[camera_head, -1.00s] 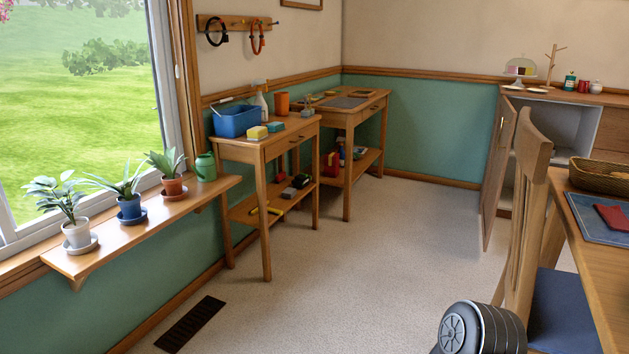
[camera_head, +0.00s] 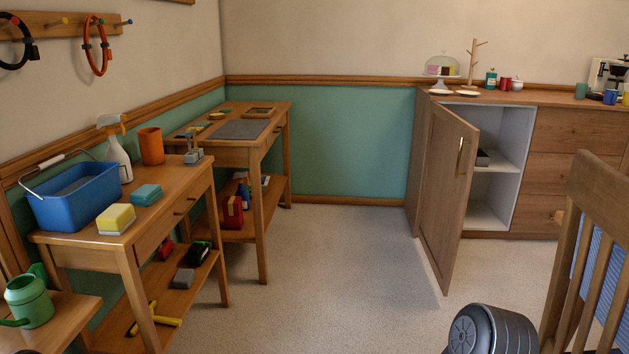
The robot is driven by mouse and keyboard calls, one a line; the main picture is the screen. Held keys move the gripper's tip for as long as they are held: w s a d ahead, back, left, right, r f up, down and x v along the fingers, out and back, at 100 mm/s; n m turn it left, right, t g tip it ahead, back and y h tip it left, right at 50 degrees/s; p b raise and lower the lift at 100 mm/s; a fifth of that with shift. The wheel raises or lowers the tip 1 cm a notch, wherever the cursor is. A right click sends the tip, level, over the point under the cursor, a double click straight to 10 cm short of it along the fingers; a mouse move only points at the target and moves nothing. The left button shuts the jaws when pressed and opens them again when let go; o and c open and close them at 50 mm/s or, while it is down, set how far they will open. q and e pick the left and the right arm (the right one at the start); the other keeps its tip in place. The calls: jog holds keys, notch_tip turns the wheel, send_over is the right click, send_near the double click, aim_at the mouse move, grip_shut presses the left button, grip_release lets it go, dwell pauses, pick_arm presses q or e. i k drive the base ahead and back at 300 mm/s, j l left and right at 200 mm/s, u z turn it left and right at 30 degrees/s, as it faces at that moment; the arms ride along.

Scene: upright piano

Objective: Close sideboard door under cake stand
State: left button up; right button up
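The sideboard (camera_head: 572,153) stands against the back wall at the right. Its wooden door (camera_head: 442,185), with a brass handle (camera_head: 461,156), is hinged at the left and swung wide open into the room. The open compartment (camera_head: 513,135) is white inside, with a shelf and a dark object (camera_head: 482,158) on it. The cake stand (camera_head: 441,78), with a clear dome and cake, is on the sideboard top above that door. A dark, ribbed part of my own arm shows at the bottom right. Neither gripper is in view.
Two wooden side tables line the left wall, one with a blue bucket (camera_head: 75,195), the other with a grey mat (camera_head: 240,130). The carpet (camera_head: 330,270) between them and the door is clear.

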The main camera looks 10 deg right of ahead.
aim_at(452, 144)
jog(key=i+j+z, duration=0.2)
jog(key=i+z, duration=0.3)
jog(key=i+j+z, duration=1)
jog(key=i+j, duration=0.05)
jog(key=j, duration=0.05)
